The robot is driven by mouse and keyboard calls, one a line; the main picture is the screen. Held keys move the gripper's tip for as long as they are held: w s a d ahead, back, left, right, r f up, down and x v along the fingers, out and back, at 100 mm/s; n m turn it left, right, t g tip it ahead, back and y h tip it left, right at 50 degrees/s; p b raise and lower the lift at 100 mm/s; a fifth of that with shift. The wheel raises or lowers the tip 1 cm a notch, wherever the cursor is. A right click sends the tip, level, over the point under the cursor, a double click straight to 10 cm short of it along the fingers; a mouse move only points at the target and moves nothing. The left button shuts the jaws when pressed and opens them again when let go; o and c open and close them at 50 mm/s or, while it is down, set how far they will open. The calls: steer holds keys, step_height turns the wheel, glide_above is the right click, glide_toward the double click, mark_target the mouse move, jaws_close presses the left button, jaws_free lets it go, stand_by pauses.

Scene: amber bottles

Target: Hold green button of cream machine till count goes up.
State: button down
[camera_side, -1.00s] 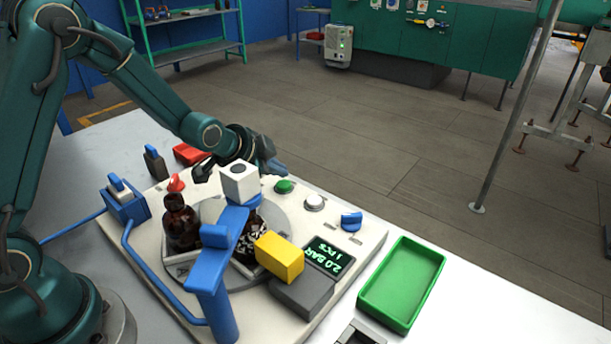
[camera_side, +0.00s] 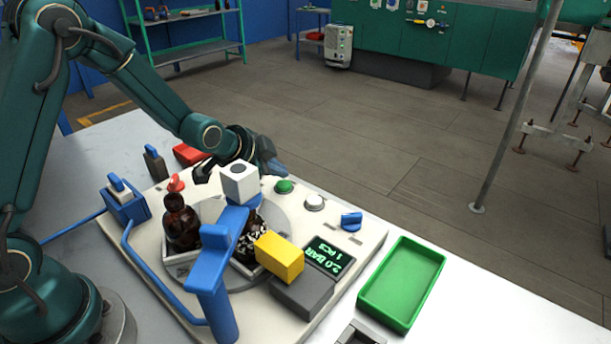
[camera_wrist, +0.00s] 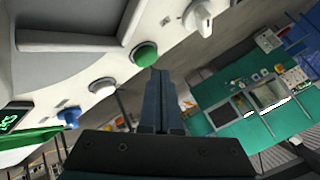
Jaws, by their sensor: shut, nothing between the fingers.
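The cream machine (camera_side: 345,228) stands on the table with a round turntable, a blue arm and a display (camera_side: 329,256) reading "2.0 BAR" and "1 PCS". Its green button (camera_side: 284,186) is on the far edge, and it also shows in the wrist view (camera_wrist: 144,54). My gripper (camera_side: 279,168) is shut and empty, close behind the green button. In the wrist view its fingertips (camera_wrist: 160,75) are just below and right of the button; I cannot tell whether they touch it. Amber bottles (camera_side: 180,225) sit on the turntable, one partly hidden behind the blue arm.
A white button (camera_side: 314,202) and a blue knob (camera_side: 351,221) lie right of the green button. A white block (camera_side: 239,181) stands left of it. A yellow block (camera_side: 279,257) is in front. A green tray (camera_side: 424,275) lies at the right.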

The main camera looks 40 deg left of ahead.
mark_target(279, 186)
steer(key=shift+f, duration=0.4)
steer(key=shift+f, duration=0.45)
stand_by(0.6)
steer(key=shift+r, duration=0.15)
stand_by(2.4)
steer(key=shift+r, duration=0.8)
steer(key=shift+r, duration=2.5)
